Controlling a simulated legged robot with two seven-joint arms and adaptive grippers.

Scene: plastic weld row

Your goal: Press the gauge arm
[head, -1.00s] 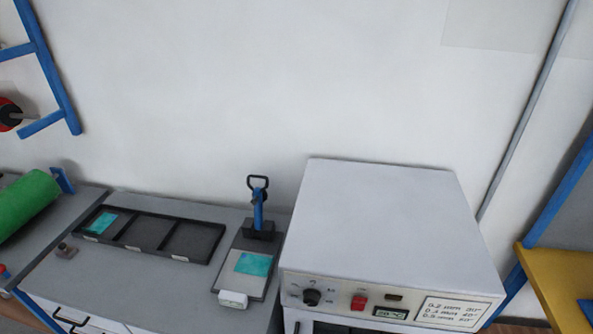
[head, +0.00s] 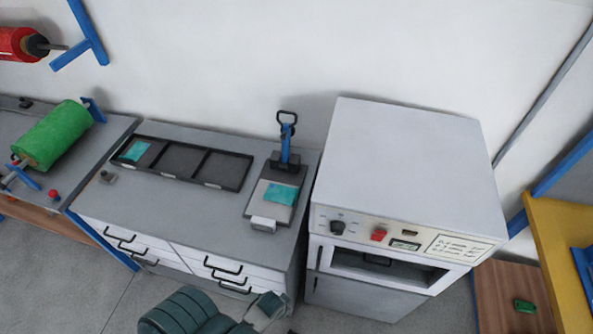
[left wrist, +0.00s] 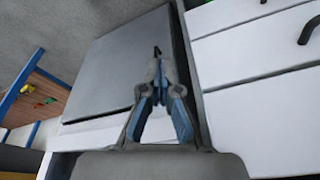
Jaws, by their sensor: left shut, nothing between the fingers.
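The gauge stands at the right end of the grey counter in the head view. Its blue gauge arm (head: 286,143) is upright, with a black loop handle on top. A teal sheet (head: 281,194) lies on its grey base plate (head: 256,204), behind a small white box (head: 264,224) at the front. My left arm shows at the bottom of the head view, low in front of the drawers and apart from the gauge. In the left wrist view my left gripper (left wrist: 157,55) is shut and empty, before a grey panel and white drawer fronts. My right gripper is in no view.
A white oven (head: 410,160) stands right beside the gauge, its top higher than the counter. A black three-part tray (head: 182,181) lies left of the gauge, with a teal piece (head: 136,151) in its left compartment. A green roll (head: 52,135) is farther left.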

